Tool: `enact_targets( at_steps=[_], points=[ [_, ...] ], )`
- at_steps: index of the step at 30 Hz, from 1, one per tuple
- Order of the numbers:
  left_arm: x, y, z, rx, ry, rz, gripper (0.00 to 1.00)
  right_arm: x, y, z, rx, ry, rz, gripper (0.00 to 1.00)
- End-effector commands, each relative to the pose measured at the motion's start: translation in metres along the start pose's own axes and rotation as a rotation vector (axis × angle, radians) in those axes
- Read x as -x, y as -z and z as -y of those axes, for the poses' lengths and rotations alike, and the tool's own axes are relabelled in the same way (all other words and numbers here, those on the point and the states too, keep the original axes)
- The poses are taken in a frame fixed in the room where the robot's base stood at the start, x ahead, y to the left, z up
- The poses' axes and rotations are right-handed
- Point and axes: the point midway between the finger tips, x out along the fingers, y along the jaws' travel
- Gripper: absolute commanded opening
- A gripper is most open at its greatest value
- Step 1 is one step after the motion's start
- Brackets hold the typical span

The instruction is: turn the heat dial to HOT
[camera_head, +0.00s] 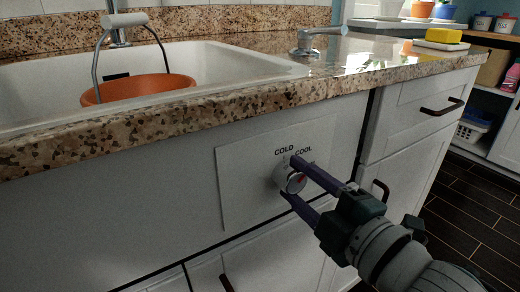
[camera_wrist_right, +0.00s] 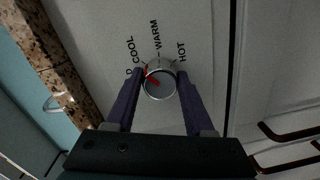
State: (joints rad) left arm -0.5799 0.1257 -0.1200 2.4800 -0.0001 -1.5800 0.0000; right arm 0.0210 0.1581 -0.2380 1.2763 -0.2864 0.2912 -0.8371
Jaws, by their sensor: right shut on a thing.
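The heat dial (camera_head: 289,179) is a round pale knob with a red pointer on a white panel (camera_head: 240,185) under the counter. In the right wrist view the dial (camera_wrist_right: 160,87) shows its red pointer angled up and left, toward COOL. WARM and HOT are printed farther right around it; COLD is partly hidden by a finger. My right gripper (camera_head: 290,177) is shut on the dial, with one purple finger on each side of it. It also shows in the right wrist view (camera_wrist_right: 160,76). My left gripper is not in view.
The granite counter edge (camera_head: 200,112) overhangs the panel. A sink (camera_head: 225,70) holds an orange bucket (camera_head: 150,88). Dark handles (camera_head: 442,107) stick out from the drawer and doors right of and below the dial. The dark floor at right is clear.

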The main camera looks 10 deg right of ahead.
Motion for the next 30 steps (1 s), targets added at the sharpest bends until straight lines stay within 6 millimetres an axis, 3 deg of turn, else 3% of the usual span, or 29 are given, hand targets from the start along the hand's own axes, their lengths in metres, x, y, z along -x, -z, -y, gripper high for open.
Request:
enact_targets(
  at_steps=[30],
  points=[
    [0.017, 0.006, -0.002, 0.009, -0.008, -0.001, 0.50, 0.000, 0.000, 0.002, -0.960, 0.045, -0.031, 0.00]
  ],
)
